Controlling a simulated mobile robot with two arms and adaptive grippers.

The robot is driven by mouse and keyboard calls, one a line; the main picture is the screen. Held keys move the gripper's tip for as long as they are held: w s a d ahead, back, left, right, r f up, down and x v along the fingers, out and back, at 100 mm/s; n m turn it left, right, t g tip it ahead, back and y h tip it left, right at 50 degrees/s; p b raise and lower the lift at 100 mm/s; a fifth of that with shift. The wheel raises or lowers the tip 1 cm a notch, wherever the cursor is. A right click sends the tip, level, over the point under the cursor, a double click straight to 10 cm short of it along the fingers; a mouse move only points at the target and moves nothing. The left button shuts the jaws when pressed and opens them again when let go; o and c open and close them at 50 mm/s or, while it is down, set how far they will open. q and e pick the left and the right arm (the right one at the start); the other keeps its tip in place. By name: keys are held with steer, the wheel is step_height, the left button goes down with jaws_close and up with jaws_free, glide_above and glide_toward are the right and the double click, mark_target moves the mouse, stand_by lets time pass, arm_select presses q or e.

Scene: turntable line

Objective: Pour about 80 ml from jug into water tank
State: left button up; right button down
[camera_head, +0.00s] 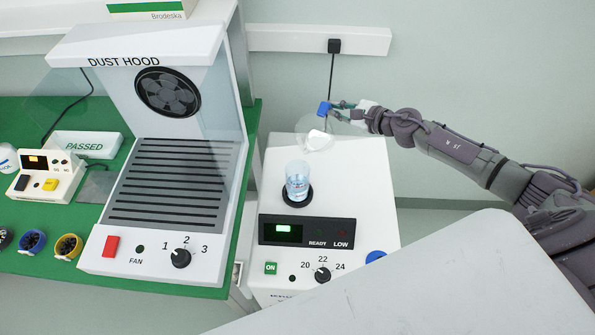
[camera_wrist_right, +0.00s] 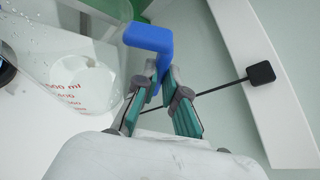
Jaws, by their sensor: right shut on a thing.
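My right gripper (camera_head: 342,105) is shut on the blue handle (camera_head: 324,108) of a clear jug (camera_head: 314,124). The jug is held above the back of a white machine (camera_head: 352,190). In the right wrist view my right gripper (camera_wrist_right: 160,105) pinches the blue handle (camera_wrist_right: 150,42). The clear jug wall (camera_wrist_right: 62,50) beside it carries red volume marks, including 500 ml. A round white part shows through or just past the jug; whether it is the tank's opening is unclear. The jug's water level and exact tilt are hard to tell. My left gripper is not in view.
A clear beaker (camera_head: 298,182) with bluish water stands on a black disc on the machine. The machine's front has a lit green display (camera_head: 283,233), READY and LOW lamps and a knob (camera_head: 322,275). The dust hood (camera_head: 170,190) stands to the left on a green bench.

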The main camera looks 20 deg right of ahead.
mark_target(320, 131)
steer(key=w+d+f+m+g+y+b, duration=0.2)
steer(key=w+d+f+m+b, duration=0.2)
steer(key=f+b, duration=0.4)
steer(key=shift+d+y+b, duration=0.15)
steer(key=shift+y+b, duration=0.15)
steer(key=shift+b, duration=1)
steer(key=shift+s+g, duration=0.1)
steer(key=shift+g, duration=0.2)
